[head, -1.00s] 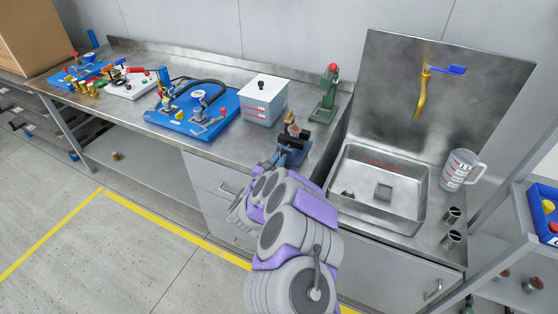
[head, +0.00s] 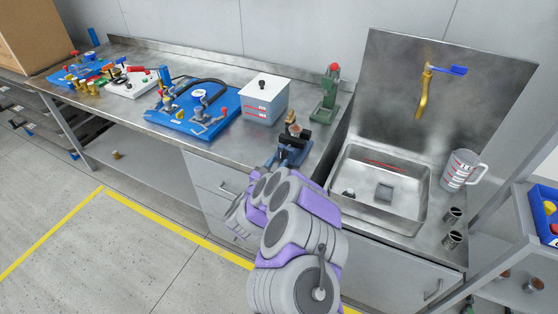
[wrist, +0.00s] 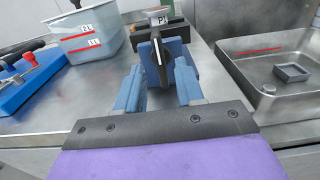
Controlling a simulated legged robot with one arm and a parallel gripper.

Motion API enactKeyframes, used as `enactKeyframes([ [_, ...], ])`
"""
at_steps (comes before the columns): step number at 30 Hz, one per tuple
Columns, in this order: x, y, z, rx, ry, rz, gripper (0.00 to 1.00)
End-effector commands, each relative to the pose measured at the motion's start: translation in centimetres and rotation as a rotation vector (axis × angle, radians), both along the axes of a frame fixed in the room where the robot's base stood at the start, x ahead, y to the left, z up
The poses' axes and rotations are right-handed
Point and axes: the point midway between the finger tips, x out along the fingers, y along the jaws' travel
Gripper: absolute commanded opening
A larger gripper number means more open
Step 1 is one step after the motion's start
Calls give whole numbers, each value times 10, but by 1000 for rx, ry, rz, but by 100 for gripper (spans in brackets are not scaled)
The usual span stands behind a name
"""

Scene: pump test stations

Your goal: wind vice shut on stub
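The blue vice (head: 293,152) stands at the front edge of the steel bench, left of the sink. Its dark jaws (wrist: 175,36) show at the top in the wrist view. The stub (head: 292,119) stands upright at the jaws, with a pale label marked "P" in the wrist view (wrist: 158,17). I cannot tell if the jaws touch it. My gripper (wrist: 160,75) is at the front of the vice, its two blue fingers apart. A thin upright bar (wrist: 157,51), apparently the vice handle, shows between the fingertips; I see no clear grip on it.
A white tub (head: 264,102) and a green press-like tool (head: 327,97) stand behind the vice. The sink (head: 380,190) is to the right, with a measuring jug (head: 459,170) beside it. A blue pump board (head: 194,110) lies to the left. The floor in front is clear.

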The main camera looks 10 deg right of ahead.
Motion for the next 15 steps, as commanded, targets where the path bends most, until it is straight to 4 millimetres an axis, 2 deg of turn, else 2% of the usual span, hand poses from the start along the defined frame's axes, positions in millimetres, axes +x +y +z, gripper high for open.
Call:
enactKeyframes([
  [9, -51, 39, 0, 2, 2, 4, 37],
  [15, -77, 59, 2, -2, 3, 3, 37],
])
